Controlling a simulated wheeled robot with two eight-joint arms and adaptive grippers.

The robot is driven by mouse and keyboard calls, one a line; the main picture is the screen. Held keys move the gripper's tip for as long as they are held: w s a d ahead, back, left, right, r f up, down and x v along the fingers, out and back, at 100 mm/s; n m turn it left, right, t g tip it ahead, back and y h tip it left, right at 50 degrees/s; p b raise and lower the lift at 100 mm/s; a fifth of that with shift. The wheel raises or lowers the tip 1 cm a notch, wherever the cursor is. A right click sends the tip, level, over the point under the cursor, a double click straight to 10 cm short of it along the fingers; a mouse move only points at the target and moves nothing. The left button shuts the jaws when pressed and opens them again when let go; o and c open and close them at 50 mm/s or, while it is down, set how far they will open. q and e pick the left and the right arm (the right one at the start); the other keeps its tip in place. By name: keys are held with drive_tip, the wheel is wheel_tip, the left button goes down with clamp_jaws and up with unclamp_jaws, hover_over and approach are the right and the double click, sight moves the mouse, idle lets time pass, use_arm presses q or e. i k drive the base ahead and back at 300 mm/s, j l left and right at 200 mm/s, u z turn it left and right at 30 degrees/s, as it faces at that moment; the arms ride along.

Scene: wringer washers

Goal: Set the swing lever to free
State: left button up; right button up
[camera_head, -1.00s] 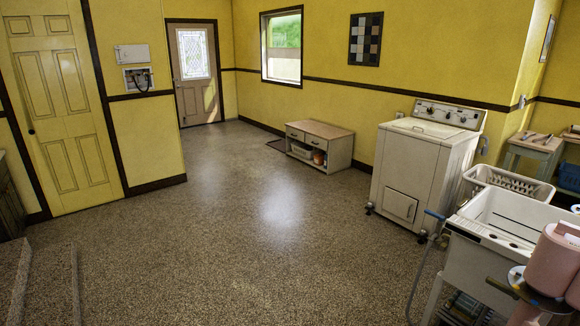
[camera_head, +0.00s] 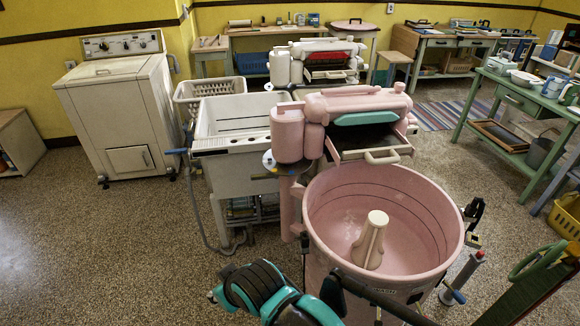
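A pink wringer washer has an open round tub (camera_head: 425,255) with a pale agitator (camera_head: 371,240) inside. Its pink wringer head (camera_head: 345,104) sits above the tub's far side. At the head's left end is a small pale disc (camera_head: 270,161) with a thin bar beside it. I cannot tell whether this is the swing lever, nor read any setting. A teal and black part of my arm (camera_head: 268,290) shows at the bottom, in front of the tub. I cannot make out fingertips of either gripper.
A white sink (camera_head: 213,116) with a blue-handled hose stands left of the washer. A white washer (camera_head: 122,106) stands farther left. A second wringer machine (camera_head: 318,63) stands behind. A green table (camera_head: 520,100) stands right. Speckled floor (camera_head: 100,250) is clear at lower left.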

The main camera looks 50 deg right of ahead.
sight(269, 175)
drive_tip(key=i+z, duration=0.2)
drive_tip(key=z, duration=0.2)
drive_tip(key=i+z, duration=0.25)
drive_tip(key=z, duration=0.2)
drive_tip(key=i+j+z, duration=0.1)
drive_tip(key=z, duration=0.3)
drive_tip(key=i+j+z, duration=0.2)
drive_tip(key=z, duration=0.2)
drive_tip(key=i+j+z, duration=0.1)
drive_tip(key=z, duration=0.35)
drive_tip(key=j+z, duration=0.45)
drive_tip(key=i+j+z, duration=0.1)
drive_tip(key=z, duration=0.35)
drive_tip(key=j+z, duration=0.1)
drive_tip(key=j, duration=0.3)
drive_tip(key=k+j, duration=0.15)
drive_tip(key=j, duration=0.25)
drive_tip(key=j+z, duration=0.15)
drive_tip(key=j, duration=0.25)
drive_tip(key=k+j, duration=0.15)
drive_tip(key=j, duration=0.2)
drive_tip(key=k+j+z, duration=0.15)
drive_tip(key=j, duration=0.25)
drive_tip(key=k+j+z, duration=0.1)
drive_tip(key=j, duration=0.3)
drive_tip(key=k+j, duration=0.1)
drive_tip(key=j, duration=0.25)
drive_tip(key=z, duration=0.05)
